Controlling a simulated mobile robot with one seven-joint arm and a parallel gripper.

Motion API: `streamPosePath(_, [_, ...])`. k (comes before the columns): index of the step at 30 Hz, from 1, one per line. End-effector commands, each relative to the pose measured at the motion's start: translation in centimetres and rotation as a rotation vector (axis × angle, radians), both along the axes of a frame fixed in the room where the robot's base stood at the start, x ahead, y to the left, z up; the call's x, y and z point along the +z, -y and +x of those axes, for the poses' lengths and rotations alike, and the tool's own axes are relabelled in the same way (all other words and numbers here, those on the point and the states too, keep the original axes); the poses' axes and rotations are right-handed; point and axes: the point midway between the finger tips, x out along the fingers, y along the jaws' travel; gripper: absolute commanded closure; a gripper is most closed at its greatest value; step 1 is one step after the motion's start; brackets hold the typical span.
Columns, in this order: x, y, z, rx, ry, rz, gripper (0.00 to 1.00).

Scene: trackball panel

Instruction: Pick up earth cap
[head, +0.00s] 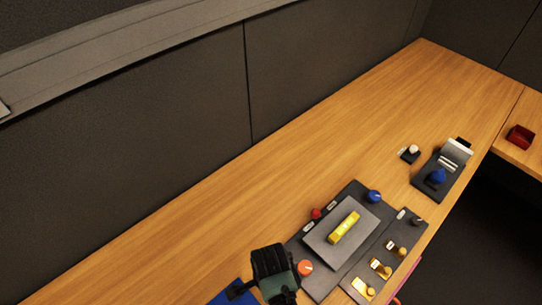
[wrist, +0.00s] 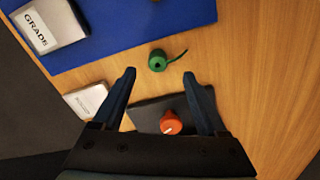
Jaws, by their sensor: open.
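A small green cap (wrist: 157,62) with a dark hole and a thin green strap reaching right lies on the wooden table in the wrist view; it looks like the earth cap. It sits just past the blue mat's edge. My gripper (wrist: 159,76) is open and empty, its two dark fingers spread left and right. The cap shows a little beyond the fingertips, between their lines, apart from both. In the head view my gripper (head: 273,262) is at the bottom centre, and I cannot make out the cap there.
A dark panel (head: 374,210) with a yellow block (head: 344,228) and several knobs lies right of my gripper. Its orange knob (wrist: 171,122) shows between my fingers. A blue mat (wrist: 130,35) holds a GRADE block (wrist: 48,24). The table's back left is clear.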

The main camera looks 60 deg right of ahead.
Motion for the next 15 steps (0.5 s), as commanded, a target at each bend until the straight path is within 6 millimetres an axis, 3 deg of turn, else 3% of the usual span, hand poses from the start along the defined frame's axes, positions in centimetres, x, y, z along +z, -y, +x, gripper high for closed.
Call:
streamPosePath(9, [-4.0, -0.2, -0.4, 0.001, -0.002, 0.002, 0.25])
streamPosePath(15, [-4.8, -0.2, -0.3, 0.001, 0.0, 0.0, 0.25])
